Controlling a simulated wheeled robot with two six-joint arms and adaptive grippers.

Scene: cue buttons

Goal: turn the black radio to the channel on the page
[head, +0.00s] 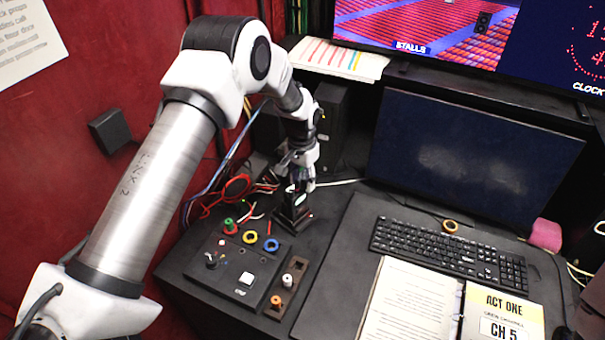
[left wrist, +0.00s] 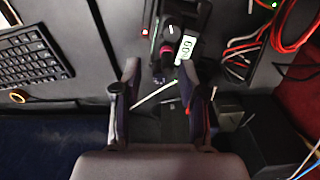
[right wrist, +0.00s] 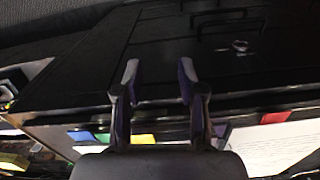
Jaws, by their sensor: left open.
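The black radio (head: 291,212) stands at the back left of the desk, below my left gripper (head: 301,184), which partly hides it in the head view. In the left wrist view the radio (left wrist: 170,28) has a white label and a pinkish-red knob, just beyond the tips of my open left gripper (left wrist: 158,76). I cannot tell whether the fingers touch it. The yellow page (head: 508,306) in the open binder reads "ACT ONE" and "CH 5". My right gripper (right wrist: 158,72) is open and empty in the right wrist view and is outside the head view.
A control panel (head: 226,279) with coloured buttons sits in front of the radio. A small block with knobs (head: 287,288) is beside it. Red cables (head: 235,187) lie left of the radio. A keyboard (head: 450,255) and a dark monitor (head: 470,155) are on the right.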

